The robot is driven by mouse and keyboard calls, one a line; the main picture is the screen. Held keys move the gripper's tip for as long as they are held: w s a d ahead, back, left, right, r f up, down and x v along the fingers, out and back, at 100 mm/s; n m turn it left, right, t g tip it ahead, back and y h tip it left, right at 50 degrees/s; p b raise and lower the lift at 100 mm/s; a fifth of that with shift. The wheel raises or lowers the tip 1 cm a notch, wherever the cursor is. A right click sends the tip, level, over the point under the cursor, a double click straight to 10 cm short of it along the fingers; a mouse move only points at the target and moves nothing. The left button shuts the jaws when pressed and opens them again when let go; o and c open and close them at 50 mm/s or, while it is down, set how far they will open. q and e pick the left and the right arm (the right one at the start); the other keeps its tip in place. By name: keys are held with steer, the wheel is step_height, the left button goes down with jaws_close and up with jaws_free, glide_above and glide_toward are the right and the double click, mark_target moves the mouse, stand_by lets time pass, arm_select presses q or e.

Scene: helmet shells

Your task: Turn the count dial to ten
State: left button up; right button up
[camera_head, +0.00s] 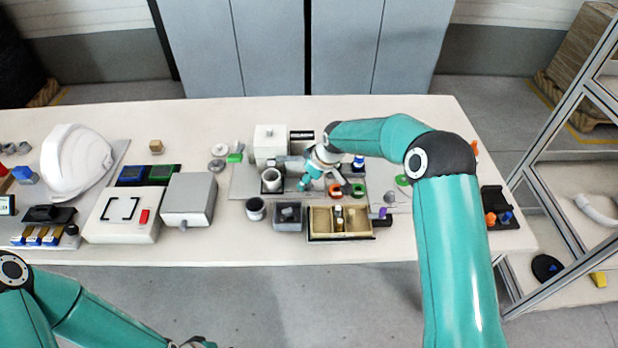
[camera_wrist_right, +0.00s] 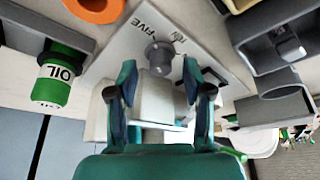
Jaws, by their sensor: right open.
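The count dial (camera_wrist_right: 160,55) is a grey round knob on a light plate marked FIVE and TEN (camera_wrist_right: 130,42) in the right wrist view. Its pointer direction is too small to tell. My right gripper (camera_wrist_right: 157,75) is open, with one finger on each side of a white block just below the dial in that view. The fingers look apart from the knob. In the head view my right gripper (camera_head: 325,187) is over the middle of the table, and it hides the dial. My left gripper (camera_head: 195,343) shows only partly at the bottom edge, away from the table.
A grey cup (camera_wrist_right: 285,100) and a green OIL bottle (camera_wrist_right: 54,80) flank the dial plate. An orange ring (camera_wrist_right: 95,8) is close by. In the head view, a divided tray (camera_head: 322,238) lies at the front edge and a white helmet shell (camera_head: 75,160) at left.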

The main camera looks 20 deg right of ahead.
steer(key=shift+w+f, duration=0.15)
steer(key=shift+f, duration=0.35)
steer(key=shift+a, duration=0.1)
jaws_close()
